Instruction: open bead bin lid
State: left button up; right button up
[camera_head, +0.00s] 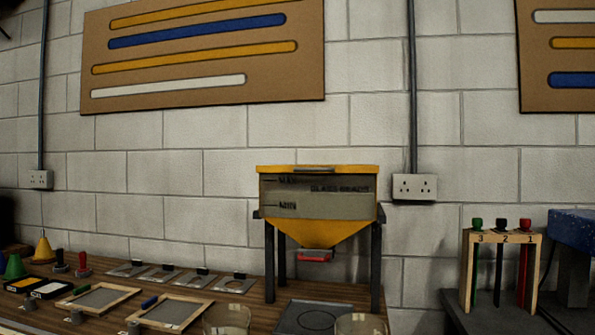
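The bead bin (318,205) is a yellow hopper with a grey front panel marked MAX, MIN and GLASS BEADS. It stands on dark legs at the back of the wooden bench, against the wall. Its yellow lid (345,170) lies flat across the top and looks closed. A dark handle strip (318,168) sits on the lid near the middle. A red piece (315,256) is under the funnel. Neither of my grippers shows in this view.
Framed screens (172,313), small metal plates (232,284) and cones (43,250) lie on the bench at left. Two clear containers (226,320) stand at the front edge of the picture. A wooden rack (500,238) with coloured-top rods stands at right.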

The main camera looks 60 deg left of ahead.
aim_at(265, 169)
jog(key=u, duration=2.05)
